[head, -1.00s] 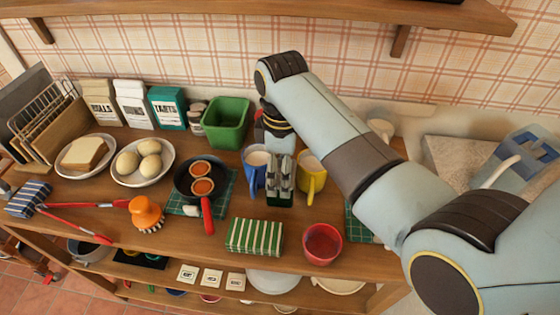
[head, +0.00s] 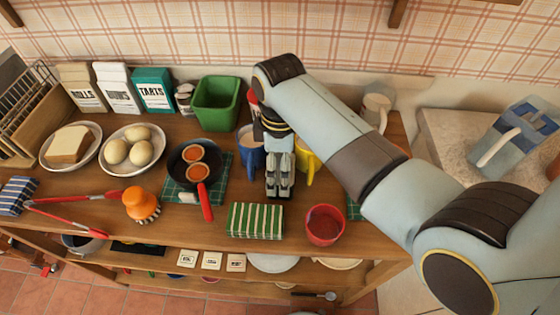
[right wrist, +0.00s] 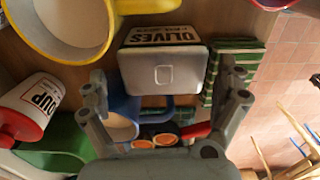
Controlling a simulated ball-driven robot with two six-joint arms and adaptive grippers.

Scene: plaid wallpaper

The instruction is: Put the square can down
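The square can (right wrist: 165,72) shows in the right wrist view, its silver square end facing the camera and a dark OLIVES label on one side. My right gripper (right wrist: 165,85) has a finger on either side of it, with a narrow gap visible at each side, so it is open around the can. In the head view my right gripper (head: 280,185) points down in front of the blue mug and hides most or all of the can. Whether the can's base rests on the counter is hidden. My left gripper is not in view.
A blue mug (head: 250,150) and yellow mug (head: 308,158) stand close behind the gripper. A green striped box (head: 255,220) and red cup (head: 324,225) are in front. A pan (head: 184,160) is to the left. A soup can (right wrist: 28,108) stands nearby.

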